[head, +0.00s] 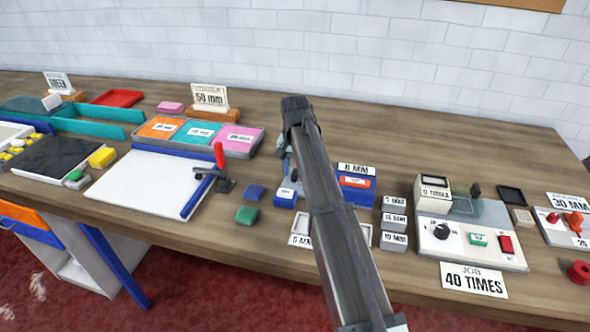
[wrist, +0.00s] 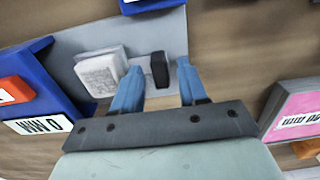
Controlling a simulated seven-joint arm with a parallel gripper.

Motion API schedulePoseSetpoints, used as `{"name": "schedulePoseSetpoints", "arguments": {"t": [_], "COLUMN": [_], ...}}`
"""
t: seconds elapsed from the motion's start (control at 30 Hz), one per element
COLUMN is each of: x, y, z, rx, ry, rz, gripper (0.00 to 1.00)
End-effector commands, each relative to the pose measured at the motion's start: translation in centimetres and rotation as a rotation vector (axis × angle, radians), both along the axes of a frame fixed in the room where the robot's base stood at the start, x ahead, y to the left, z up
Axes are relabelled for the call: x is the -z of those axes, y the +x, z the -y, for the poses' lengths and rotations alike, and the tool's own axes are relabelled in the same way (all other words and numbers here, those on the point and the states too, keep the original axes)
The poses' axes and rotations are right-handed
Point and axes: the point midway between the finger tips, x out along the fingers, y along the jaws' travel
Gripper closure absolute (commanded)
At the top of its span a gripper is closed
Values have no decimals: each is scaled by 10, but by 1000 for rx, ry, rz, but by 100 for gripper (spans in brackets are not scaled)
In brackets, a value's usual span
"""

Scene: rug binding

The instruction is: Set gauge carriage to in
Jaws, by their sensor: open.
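In the wrist view a flat grey plate (wrist: 85,72) carries a white block with small print (wrist: 101,74) and a dark upright knob (wrist: 159,70). These look like the gauge and its carriage, but I cannot read the print. My gripper (wrist: 158,78) is open, its two blue fingers on either side of the knob's near end. I cannot tell whether they touch it. In the head view my arm hides most of the gauge and gripper; only a bit of blue finger shows. A blue block with a white label (head: 286,197) stands just in front there.
A blue box marked 0 MM (head: 358,194) stands close on the right, also in the wrist view (wrist: 40,80). A tray with orange, teal and pink compartments (head: 258,143) lies left. Grey blocks (head: 394,221) and a control unit (head: 470,250) stand further right.

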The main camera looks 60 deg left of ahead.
Motion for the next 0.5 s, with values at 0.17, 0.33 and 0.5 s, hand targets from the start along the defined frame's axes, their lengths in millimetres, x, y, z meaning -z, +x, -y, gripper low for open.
{"name": "schedulePoseSetpoints", "arguments": {"t": [0.17,0.33,0.5], "x": [2,2,2], "y": [0,0,0], "z": [0,0,0], "rx": [0,0,0], "ry": [0,0,0], "rz": [0,0,0], "gripper": [57,59,76]}}
